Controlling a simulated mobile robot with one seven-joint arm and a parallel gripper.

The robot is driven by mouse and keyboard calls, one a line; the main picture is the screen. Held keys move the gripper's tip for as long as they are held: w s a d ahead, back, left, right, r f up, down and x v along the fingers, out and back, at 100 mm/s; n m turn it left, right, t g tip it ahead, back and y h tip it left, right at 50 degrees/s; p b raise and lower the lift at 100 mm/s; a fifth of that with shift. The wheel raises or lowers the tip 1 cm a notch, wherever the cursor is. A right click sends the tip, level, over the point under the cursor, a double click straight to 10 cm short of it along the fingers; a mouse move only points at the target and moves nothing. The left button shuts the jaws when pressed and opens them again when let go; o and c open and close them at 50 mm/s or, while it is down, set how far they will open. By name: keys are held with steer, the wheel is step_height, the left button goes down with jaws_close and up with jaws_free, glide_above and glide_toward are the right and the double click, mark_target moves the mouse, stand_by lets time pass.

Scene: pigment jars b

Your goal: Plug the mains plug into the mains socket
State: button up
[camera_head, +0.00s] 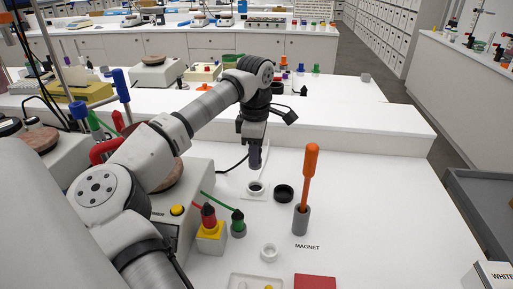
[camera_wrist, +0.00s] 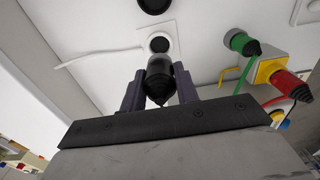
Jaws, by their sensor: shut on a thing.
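My gripper (camera_head: 254,158) points down over the white bench. In the wrist view its two fingers (camera_wrist: 160,78) are shut on a black, rounded mains plug (camera_wrist: 160,84), which sits between them. The mains socket (camera_head: 256,188) is a round white fitting with a dark recess, on a pale plate on the bench. It also shows in the wrist view (camera_wrist: 160,44), just beyond the plug's far end. The plug appears above and apart from the socket. In the head view the plug is mostly hidden by the fingers.
A black ring (camera_head: 284,193) lies right of the socket. An orange-handled tool stands in a grey holder (camera_head: 301,219) farther right. A green plug (camera_head: 238,223) and a red plug on a yellow block (camera_head: 211,238) stand in front. A white ring (camera_head: 269,252) lies nearer.

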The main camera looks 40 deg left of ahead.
stand_by(0.3)
steer(key=shift+f+b, duration=1.75)
steer(key=shift+f, duration=1.2)
steer(key=shift+f+b, duration=0.75)
steer(key=shift+f, duration=0.5)
steer(key=o, duration=1.1)
steer(key=shift+c, duration=0.2)
step_height(320, 180, up, 14)
steer(key=shift+f+b, duration=0.1)
steer(key=shift+b, duration=0.6)
